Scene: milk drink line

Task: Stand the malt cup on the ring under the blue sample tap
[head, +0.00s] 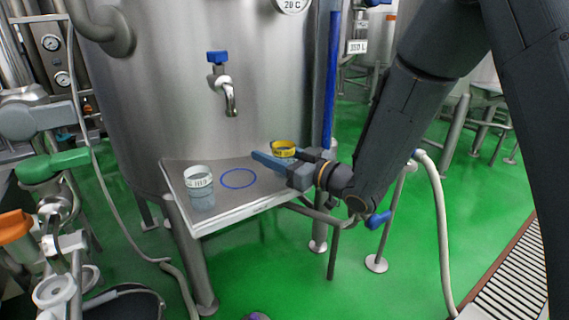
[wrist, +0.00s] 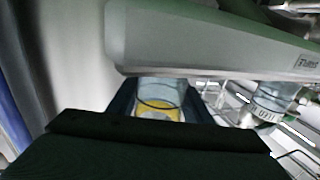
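A clear cup with a yellow band (head: 284,149), which I take for the malt cup, is between the fingers of my gripper (head: 283,160). Its lettering is too small to read, and its lower part is hidden behind the near finger. In the wrist view the cup (wrist: 161,93) fills the gap between the dark fingers, and the gripper looks shut on it. The blue ring (head: 238,178) lies bare on the steel tray (head: 236,208), left of my gripper. The blue sample tap (head: 217,57) is on the tank above, its spout (head: 231,104) pointing down over the ring.
Another clear cup with a white label (head: 199,181) stands on the tray just left of the ring; it also shows in the wrist view (wrist: 275,97). The tank wall (head: 170,110) rises behind the tray. A blue upright pole (head: 332,80) stands behind my gripper. A green-handled valve (head: 52,165) is at left.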

